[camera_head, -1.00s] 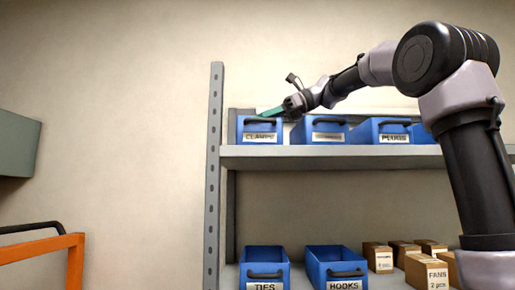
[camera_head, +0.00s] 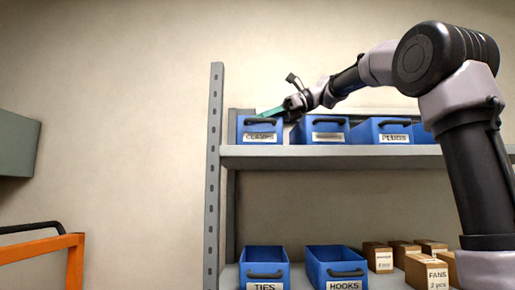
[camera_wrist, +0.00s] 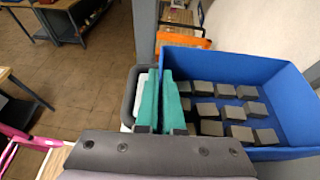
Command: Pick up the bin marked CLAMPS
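The blue bin marked CLAMPS (camera_head: 244,128) stands at the left end of the upper shelf, its label and dark handle facing front. My gripper (camera_head: 266,115) is at its top front edge, reaching in from the right. In the wrist view the bin (camera_wrist: 232,60) is open-topped and holds several grey blocks. My gripper's teal fingers (camera_wrist: 160,103) are close together at the bin's front wall, one on each side, with only a narrow gap. The right finger hides part of the contents. The bin still sits on the shelf.
Two more blue bins stand to the right, one with an unreadable label (camera_head: 340,127) and one marked PLUGS (camera_head: 366,130). The grey shelf post (camera_head: 214,170) rises close on the left. Bins TIES (camera_head: 248,262) and HOOKS (camera_head: 318,268) and cartons (camera_head: 428,272) fill the lower shelf.

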